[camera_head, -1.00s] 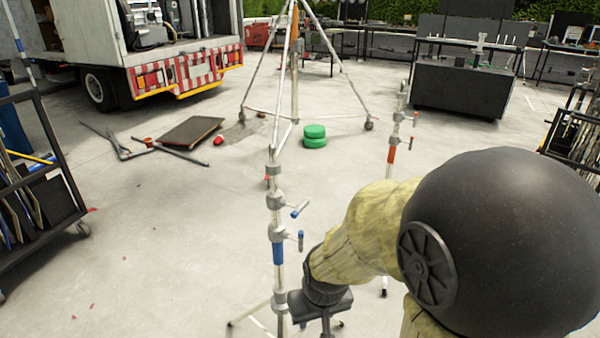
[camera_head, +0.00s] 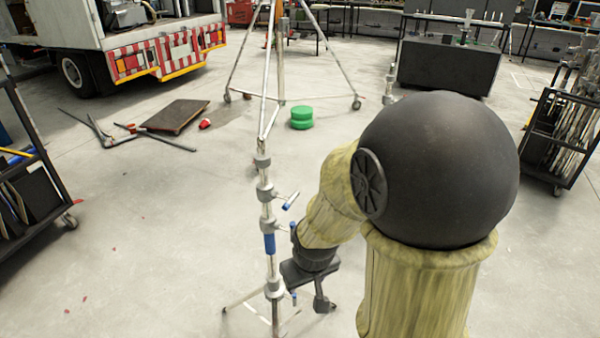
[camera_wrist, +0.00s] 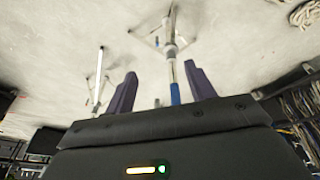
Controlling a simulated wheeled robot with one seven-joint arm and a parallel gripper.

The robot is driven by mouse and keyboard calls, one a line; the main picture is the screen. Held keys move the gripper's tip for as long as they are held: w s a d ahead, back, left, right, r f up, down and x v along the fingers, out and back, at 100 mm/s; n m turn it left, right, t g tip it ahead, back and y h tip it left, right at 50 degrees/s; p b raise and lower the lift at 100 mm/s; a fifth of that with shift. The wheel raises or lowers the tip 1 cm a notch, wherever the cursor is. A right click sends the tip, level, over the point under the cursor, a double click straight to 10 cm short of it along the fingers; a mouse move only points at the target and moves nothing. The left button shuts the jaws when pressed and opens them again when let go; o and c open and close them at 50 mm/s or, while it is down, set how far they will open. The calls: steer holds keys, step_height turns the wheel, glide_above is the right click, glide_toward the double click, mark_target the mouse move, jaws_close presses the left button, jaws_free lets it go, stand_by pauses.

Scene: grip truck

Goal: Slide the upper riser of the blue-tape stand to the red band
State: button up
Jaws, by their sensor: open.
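The blue-tape stand (camera_head: 269,243) stands upright left of my arm in the head view, with blue-handled knobs on its collars. Its upper riser (camera_head: 263,175) rises above the top collar; I cannot make out a red band on it. My gripper (camera_head: 308,296) is right of the stand, low, near the level below the blue tape. In the wrist view, my gripper (camera_wrist: 160,88) has its two dark fingers apart, with a pole and blue tape (camera_wrist: 175,94) between or behind them, nearer the right finger. I cannot tell how far away it is.
Dark carts are at the left (camera_head: 30,180) and right (camera_head: 560,140). A flat board (camera_head: 174,116) and loose poles lie on the floor. The floor left of the stand is clear.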

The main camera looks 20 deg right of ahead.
steer(key=w+d+r+n+t+y+p, duration=0.1)
steer(key=w+d+r+n+y+p, duration=0.1)
steer(key=w+p, duration=0.45)
steer(key=w+d+r+n+t+y+p, duration=0.1)
steer(key=w+d+r+n+t+p, duration=0.1)
steer(key=w+p, duration=0.45)
steer(key=w+r+t+y+p, duration=0.1)
steer(key=r+t+y+p, duration=0.1)
steer(key=r+p, duration=0.3)
steer(key=w+r+n+t+y+p, duration=0.1)
steer(key=w+r+t+y+p, duration=0.1)
steer(key=p, duration=0.6)
step_height(320, 180, up, 3)
steer(key=shift+w+d+r+t+y+p, duration=0.1)
steer(key=shift+w+d+t+y+p, duration=0.25)
steer(key=shift+t, duration=0.85)
steer(key=shift+a, duration=0.2)
